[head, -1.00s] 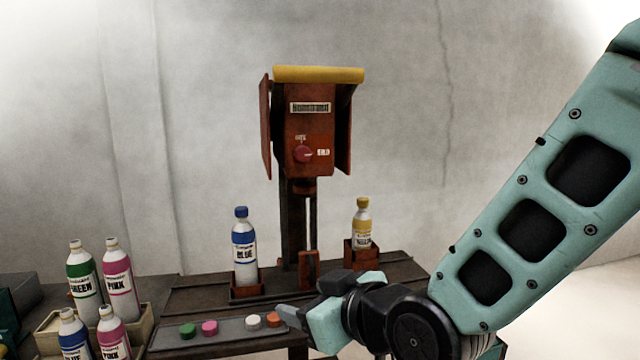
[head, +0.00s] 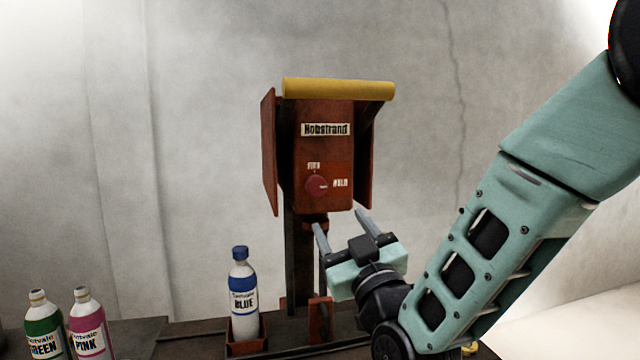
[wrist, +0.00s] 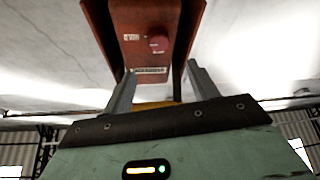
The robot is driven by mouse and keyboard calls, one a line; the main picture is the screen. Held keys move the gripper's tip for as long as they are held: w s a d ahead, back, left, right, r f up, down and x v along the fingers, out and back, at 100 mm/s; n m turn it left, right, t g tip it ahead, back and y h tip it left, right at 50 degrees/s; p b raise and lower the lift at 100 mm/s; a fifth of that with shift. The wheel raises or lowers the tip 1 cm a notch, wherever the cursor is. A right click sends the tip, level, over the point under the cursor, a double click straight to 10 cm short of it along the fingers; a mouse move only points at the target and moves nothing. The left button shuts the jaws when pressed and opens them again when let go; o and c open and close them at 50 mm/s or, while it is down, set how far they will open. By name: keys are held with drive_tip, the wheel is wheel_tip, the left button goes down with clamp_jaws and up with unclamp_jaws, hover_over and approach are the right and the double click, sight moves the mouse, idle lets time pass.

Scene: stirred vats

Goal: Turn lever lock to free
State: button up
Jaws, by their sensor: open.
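The lever lock is a round red knob (head: 316,184) on the front of a rust-red box (head: 324,140) with a yellow top. One small label sits above the knob, and a label that looks like HOLD (head: 340,183) sits to its right. A small pale mark on the knob appears to face the HOLD side. My gripper (head: 341,220) is open and empty, fingers pointing up, just below and in front of the box. In the wrist view the knob (wrist: 158,45) appears upside down beyond the fingers, apart from them.
A blue-capped bottle (head: 243,295) stands in a holder on the dark bench, left of the box's post. Green (head: 43,325) and pink (head: 89,325) bottles stand at lower left. Side flaps (head: 269,152) flank the box. The space in front of the knob is clear.

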sight(317, 186)
drive_tip(key=p+x, duration=0.3)
drive_tip(key=x, duration=0.8)
drive_tip(key=shift+w+a+r, duration=0.1)
drive_tip(key=shift+w+a, duration=0.05)
drive_tip(key=shift+w, duration=0.2)
drive_tip(key=c, duration=1)
